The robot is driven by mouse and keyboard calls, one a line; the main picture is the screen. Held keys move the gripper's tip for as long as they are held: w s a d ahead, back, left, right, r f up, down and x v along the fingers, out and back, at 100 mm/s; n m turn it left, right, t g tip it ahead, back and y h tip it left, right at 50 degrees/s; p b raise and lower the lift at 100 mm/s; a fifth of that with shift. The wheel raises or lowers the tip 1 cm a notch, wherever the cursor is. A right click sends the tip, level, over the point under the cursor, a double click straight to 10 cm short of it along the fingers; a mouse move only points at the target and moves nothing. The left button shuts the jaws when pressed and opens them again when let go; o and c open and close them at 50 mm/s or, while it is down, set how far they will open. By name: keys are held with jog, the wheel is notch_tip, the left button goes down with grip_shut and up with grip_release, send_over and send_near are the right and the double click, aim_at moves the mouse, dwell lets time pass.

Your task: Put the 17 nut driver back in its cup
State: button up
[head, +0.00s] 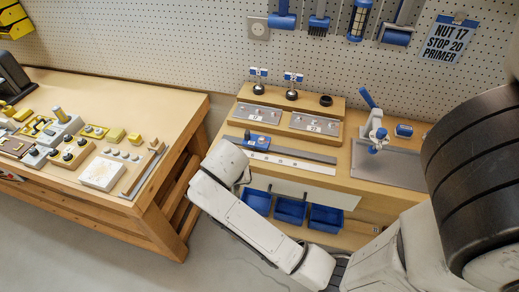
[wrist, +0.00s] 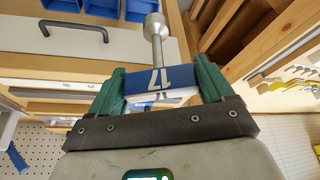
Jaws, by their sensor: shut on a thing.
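The 17 nut driver (wrist: 150,78) has a blue handle with a white band marked 17, and a grey metal shaft ending in a round socket (wrist: 156,24). My gripper (wrist: 158,82) has green fingers shut on the handle, one on each side. The shaft points toward the top of the wrist view. In the head view my gripper and the driver cannot be made out. On the bench there, a dark, empty-looking cup (head: 326,100) sits at the right of a wooden rack (head: 310,98). Two blue-topped drivers (head: 258,74) (head: 293,78) stand in dark holders to its left.
Two grey plates (head: 318,124) lie before the rack. A blue-handled press (head: 375,130) stands to the right. Blue bins (head: 290,210) sit below the bench; a drawer front (wrist: 60,48) with a black handle shows close in the wrist view. A sign (head: 450,42) reads NUT 17.

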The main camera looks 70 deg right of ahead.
jog(key=w+a+f+n+t+y, duration=0.1)
jog(key=w+a+f+n+y, duration=0.1)
jog(key=a+n, duration=0.4)
jog(key=w+a+f+n+t+y, duration=0.1)
jog(key=w+a+f+n, duration=0.4)
jog(key=a, duration=0.8)
jog(key=shift+w+a+n+y, duration=0.2)
jog(key=shift+a+n+y, duration=0.15)
jog(key=shift+n+y, duration=0.2)
